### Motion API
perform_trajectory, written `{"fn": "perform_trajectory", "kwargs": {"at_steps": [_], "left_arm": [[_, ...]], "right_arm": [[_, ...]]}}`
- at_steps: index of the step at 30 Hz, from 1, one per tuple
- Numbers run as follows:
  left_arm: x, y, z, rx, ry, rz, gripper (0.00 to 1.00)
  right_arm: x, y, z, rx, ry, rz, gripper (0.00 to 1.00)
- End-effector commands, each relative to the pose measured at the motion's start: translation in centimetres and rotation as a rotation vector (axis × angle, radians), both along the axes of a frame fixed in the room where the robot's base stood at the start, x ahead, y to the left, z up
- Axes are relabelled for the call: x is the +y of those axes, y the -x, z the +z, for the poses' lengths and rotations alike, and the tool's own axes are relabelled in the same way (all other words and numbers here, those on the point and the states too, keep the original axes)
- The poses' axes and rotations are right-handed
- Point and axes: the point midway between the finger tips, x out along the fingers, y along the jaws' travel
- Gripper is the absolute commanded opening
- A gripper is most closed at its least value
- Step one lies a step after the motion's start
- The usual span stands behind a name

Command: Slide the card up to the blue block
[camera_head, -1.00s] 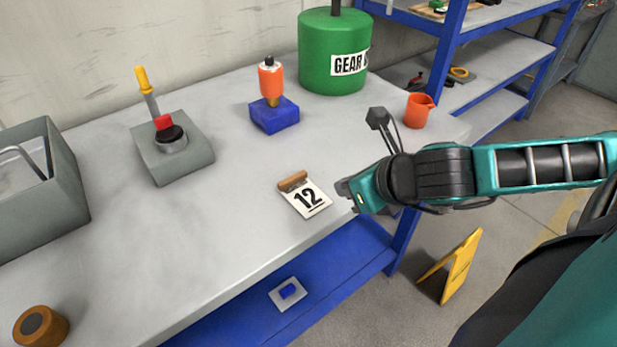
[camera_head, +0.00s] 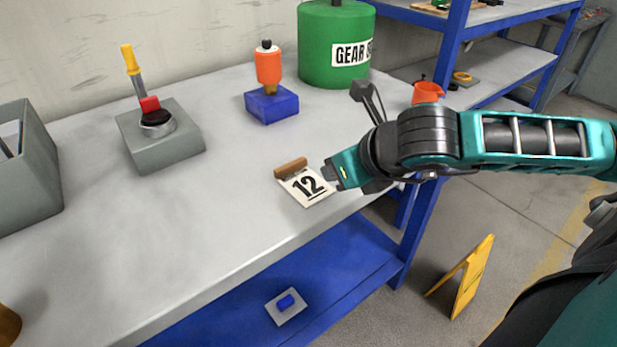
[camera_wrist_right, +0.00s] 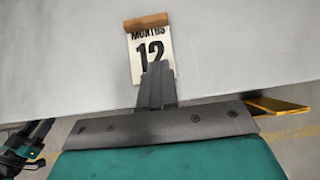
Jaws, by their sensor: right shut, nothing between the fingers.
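The white card (camera_head: 308,190) marked "12" lies flat near the table's front edge, with a brown wooden strip along its far edge. In the right wrist view the card (camera_wrist_right: 149,50) also reads "MONTHS", and the fingertips overlap its near part. The blue block (camera_head: 272,106) stands farther back on the table, with an orange and brass piece on top. My right gripper (camera_head: 334,174) is shut and empty at the card's right side; I cannot tell whether it touches the card. The closed fingers also show in the right wrist view (camera_wrist_right: 156,84).
A grey block with a yellow-handled lever (camera_head: 160,140) and a grey bin (camera_head: 35,180) stand at left. A green drum (camera_head: 325,60) and an orange cup (camera_head: 427,92) stand at the back right. The tabletop (camera_head: 225,170) between card and blue block is clear.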

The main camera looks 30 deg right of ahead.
Motion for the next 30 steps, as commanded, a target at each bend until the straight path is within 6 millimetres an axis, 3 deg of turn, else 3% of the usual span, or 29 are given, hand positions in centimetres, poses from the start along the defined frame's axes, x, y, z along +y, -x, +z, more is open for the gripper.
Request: {"fn": "perform_trajectory", "kwargs": {"at_steps": [1,6,17,21,30], "left_arm": [[-0.1,0.0,-1.3,0.0,0.001,-0.002,0.48],[-0.2,0.1,-3.5,0.012,-0.002,-0.008,0.48],[-0.4,0.0,-7.5,0.015,0.003,-0.017,0.48],[-0.5,-0.3,-6.2,0.005,0.004,-0.019,0.48],[-0.6,-0.4,-5.3,-0.001,0.005,-0.018,0.48]], "right_arm": [[0.0,-0.3,-0.7,-0.006,-0.002,-0.001,0.0],[0.0,-0.8,-1.2,-0.006,-0.002,-0.006,0.0],[0.3,-1.3,-2.0,-0.004,-0.003,0.008,0.0],[0.5,-3.1,-3.3,0.004,-0.008,0.008,0.0],[0.7,-6.4,-3.1,0.001,-0.004,0.007,0.0]]}}
